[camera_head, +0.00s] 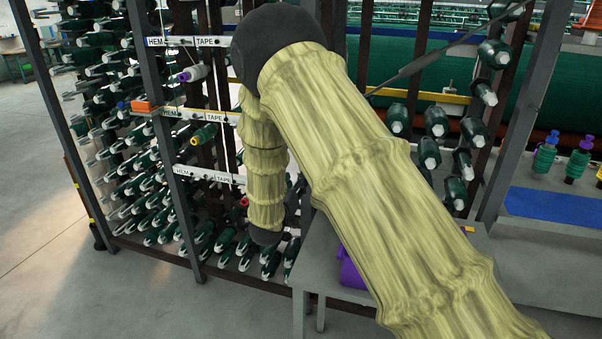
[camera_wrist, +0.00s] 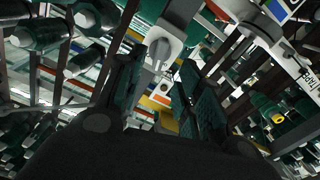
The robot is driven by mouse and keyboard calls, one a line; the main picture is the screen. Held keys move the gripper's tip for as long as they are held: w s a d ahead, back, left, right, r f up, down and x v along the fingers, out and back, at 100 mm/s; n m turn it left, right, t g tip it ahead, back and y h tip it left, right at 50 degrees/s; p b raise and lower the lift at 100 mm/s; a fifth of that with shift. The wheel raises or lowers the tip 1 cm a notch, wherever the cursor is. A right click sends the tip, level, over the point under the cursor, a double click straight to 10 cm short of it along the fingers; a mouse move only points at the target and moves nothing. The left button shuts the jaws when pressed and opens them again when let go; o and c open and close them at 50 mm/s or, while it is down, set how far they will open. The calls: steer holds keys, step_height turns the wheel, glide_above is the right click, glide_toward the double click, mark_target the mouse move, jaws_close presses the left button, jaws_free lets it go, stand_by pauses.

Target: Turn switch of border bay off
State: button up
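In the wrist view, a light grey box with a rounded, knob-like part (camera_wrist: 160,50) sits just beyond my gripper (camera_wrist: 160,68), roughly in line with the gap between its fingers. It looks like a rotary switch, but I cannot read a border bay label on it or tell its setting. The two dark fingers stand apart with nothing seen between them, so my gripper is open. I cannot tell whether a fingertip touches the box. In the head view my arm hides the gripper and the switch area.
Racks of green thread cones (camera_head: 130,180) stand close around the arm. White HEM and TAPE label strips (camera_head: 185,41) cross the rack at left. A grey table (camera_head: 320,262) with a purple item (camera_head: 352,272) stands under my arm. The floor at left is clear.

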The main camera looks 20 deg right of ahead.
steer(key=x, duration=0.7)
jaws_close()
